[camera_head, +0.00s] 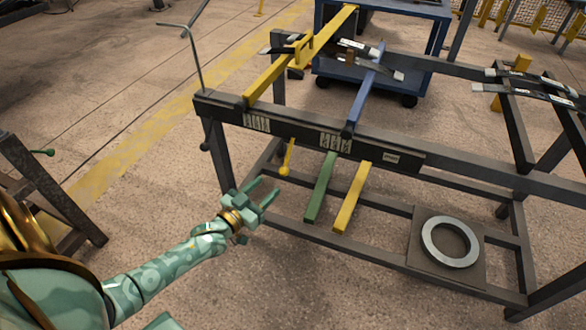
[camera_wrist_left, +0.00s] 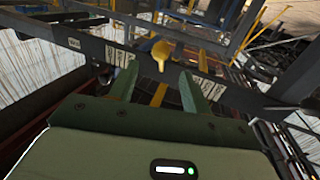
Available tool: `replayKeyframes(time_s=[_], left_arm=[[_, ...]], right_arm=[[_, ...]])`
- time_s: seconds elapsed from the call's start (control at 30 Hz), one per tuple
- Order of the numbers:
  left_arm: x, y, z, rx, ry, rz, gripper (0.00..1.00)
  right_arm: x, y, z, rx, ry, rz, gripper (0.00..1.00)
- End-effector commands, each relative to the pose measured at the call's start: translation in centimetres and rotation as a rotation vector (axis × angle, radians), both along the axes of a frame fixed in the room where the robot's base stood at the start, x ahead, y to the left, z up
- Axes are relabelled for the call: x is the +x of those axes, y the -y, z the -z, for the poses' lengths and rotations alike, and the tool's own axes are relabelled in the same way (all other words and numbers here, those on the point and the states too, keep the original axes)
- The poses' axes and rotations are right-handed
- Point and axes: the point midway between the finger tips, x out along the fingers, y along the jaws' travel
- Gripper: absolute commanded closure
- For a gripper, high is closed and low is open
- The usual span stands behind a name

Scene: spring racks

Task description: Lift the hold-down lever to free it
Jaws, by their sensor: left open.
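A short yellow lever with a ball end (camera_head: 287,160) hangs below the front beam of the dark spring rack (camera_head: 225,112). In the left wrist view its yellow end (camera_wrist_left: 160,52) shows just beyond and between my fingertips. My left gripper (camera_head: 266,189) is open and empty, below and left of the ball end, with a gap between them. Its two green fingers also show in the left wrist view (camera_wrist_left: 159,76), apart, pointing toward the lever. My right gripper is in no view.
A green bar (camera_head: 320,188) and a yellow bar (camera_head: 352,198) slope down right of the lever. A thin bent grey rod (camera_head: 191,55) rises at the rack's left corner. A metal ring (camera_head: 450,242) lies on the lower shelf.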

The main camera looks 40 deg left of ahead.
Motion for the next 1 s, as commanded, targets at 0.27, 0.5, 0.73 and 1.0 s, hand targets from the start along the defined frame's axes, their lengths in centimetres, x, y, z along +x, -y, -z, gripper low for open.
replayKeyframes(time_s=[0.27,0.5,0.73,1.0], left_arm=[[7.0,0.3,0.8,0.000,-0.006,0.000,0.52],[10.4,0.4,0.5,0.002,-0.005,0.000,0.52],[11.0,0.4,0.2,0.001,-0.004,0.000,0.52],[11.0,0.4,0.1,0.001,-0.004,0.000,0.88]], right_arm=[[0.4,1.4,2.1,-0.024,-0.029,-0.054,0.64],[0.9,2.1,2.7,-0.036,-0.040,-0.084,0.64],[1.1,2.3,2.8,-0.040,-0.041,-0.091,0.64],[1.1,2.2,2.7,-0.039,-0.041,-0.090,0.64]])
